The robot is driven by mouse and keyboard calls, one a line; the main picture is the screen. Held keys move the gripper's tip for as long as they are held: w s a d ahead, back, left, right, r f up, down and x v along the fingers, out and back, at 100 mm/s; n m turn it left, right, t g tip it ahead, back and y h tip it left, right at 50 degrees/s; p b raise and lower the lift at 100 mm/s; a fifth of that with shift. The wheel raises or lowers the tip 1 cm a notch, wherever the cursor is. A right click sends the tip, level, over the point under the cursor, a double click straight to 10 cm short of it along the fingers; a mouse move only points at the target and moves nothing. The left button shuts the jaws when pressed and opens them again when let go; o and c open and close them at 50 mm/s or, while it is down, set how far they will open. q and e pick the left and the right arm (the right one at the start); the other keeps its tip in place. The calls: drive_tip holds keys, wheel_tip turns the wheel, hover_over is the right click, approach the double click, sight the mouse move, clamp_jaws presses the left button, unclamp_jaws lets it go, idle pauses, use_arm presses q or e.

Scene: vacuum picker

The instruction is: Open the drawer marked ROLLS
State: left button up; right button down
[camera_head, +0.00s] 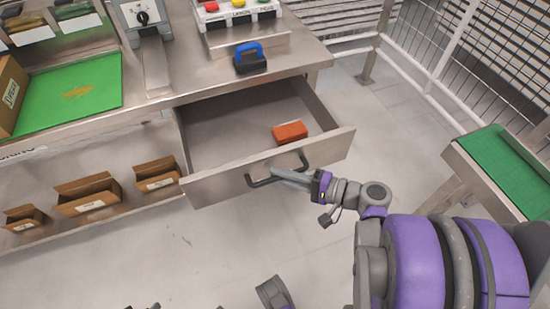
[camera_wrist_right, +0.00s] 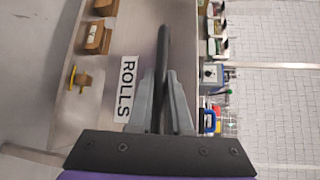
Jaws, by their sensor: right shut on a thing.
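The metal drawer (camera_head: 218,186) under the workbench is pulled well out, and its inside shows. It holds one orange-red block (camera_head: 290,132) near its front right. The dark bar handle (camera_head: 260,183) is on the drawer front. My right gripper (camera_head: 282,175) is shut on this handle. In the right wrist view the handle (camera_wrist_right: 163,42) passes between the two grey fingers of the gripper (camera_wrist_right: 162,80). The ROLLS label (camera_wrist_right: 126,88) is beside the fingers on the drawer front.
On the bench (camera_head: 185,93) are a green mat (camera_head: 85,95) and a blue-handled tool (camera_head: 250,55). Several cardboard bins (camera_head: 85,190) stand on the lower shelf. A green-topped surface (camera_head: 500,165) is at the right, with mesh fencing (camera_head: 510,60) behind. The floor before the drawer is clear.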

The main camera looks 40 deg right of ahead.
drive_tip(key=shift+s+a, duration=0.25)
drive_tip(key=shift+s, duration=0.8)
drive_tip(key=c, duration=0.8)
unclamp_jaws()
drive_tip(key=shift+c, duration=0.2)
drive_tip(key=shift+s, duration=0.1)
drive_tip(key=p+v, duration=0.1)
drive_tip(key=v, duration=0.9)
drive_tip(key=shift+s+d, duration=0.25)
drive_tip(key=shift+r, duration=0.1)
